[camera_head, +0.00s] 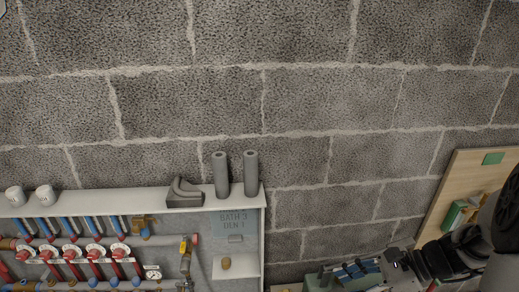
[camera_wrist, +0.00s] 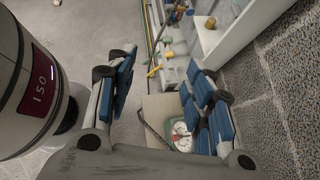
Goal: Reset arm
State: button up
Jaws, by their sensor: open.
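My gripper (camera_head: 350,270) shows at the lower right of the head view, in front of the block wall. In the wrist view my gripper (camera_wrist: 165,95) has its two blue-padded fingers spread wide apart. Nothing is held between them. Below and beyond the fingers is a pale box-like surface with a green and white dial device (camera_wrist: 181,136) on it, partly hidden by the right finger.
A white cabinet (camera_head: 258,198) with pipes and red-handled valves (camera_head: 95,252) is on the block wall (camera_head: 330,100). On its top stand two grey cylinders (camera_head: 221,175), a grey block piece (camera_head: 184,191) and two white rolls (camera_head: 45,195). A wooden board (camera_head: 445,200) is at right.

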jog(key=s+a+r+n+t+h, duration=0.1)
jog(key=s+a+r+n+h, duration=0.2)
jog(key=n, duration=0.7)
jog(key=s+a+r+n+t+h, duration=0.1)
jog(key=s+a+r+n+h, duration=0.3)
jog(key=s+r+n+h, duration=0.3)
jog(key=shift+s+a+r+n+t, duration=0.3)
jog(key=shift+s+r+n, duration=1.55)
jog(key=shift+s, duration=0.6)
